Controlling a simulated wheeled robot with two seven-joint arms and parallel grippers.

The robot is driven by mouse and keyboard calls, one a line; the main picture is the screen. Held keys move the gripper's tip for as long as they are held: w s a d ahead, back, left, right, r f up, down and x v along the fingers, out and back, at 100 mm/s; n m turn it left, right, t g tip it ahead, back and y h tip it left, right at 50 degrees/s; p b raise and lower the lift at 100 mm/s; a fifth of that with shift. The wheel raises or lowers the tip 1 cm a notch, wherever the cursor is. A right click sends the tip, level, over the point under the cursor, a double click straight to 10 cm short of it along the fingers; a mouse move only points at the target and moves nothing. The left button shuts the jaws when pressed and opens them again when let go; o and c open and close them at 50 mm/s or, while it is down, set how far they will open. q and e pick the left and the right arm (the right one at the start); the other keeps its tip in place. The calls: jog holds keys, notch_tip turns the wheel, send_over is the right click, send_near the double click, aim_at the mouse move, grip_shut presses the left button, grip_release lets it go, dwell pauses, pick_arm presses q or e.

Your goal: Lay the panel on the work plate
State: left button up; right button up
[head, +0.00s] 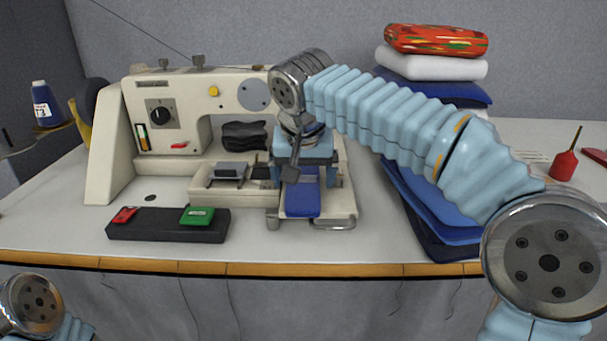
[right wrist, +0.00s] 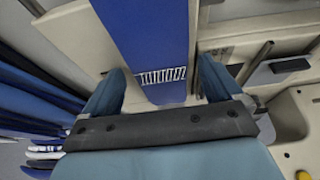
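The blue panel (head: 302,201) lies lengthwise on the cream work plate (head: 335,205), right of the sewing machine's front. In the right wrist view the panel (right wrist: 158,40) has a band of white stitching near its close end, and cream plate shows beside that end. My right gripper (head: 305,174) is over the panel, pointing down. In the right wrist view its two fingers (right wrist: 160,92) stand apart on either side of the panel's end, with gaps, so it looks open and empty. The panel's far part is hidden by my gripper in the head view. My left gripper is out of view.
The cream sewing machine (head: 175,110) stands behind and left. A dark block with red and green pieces (head: 168,226) lies at the front left. A red bottle (head: 564,165) is farther right.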

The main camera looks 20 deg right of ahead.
jog(key=shift+r, duration=0.3)
jog(key=p+v, duration=0.2)
jog(key=v, duration=0.9)
jog(key=shift+s+r, duration=0.25)
jog(key=shift+r, duration=0.05)
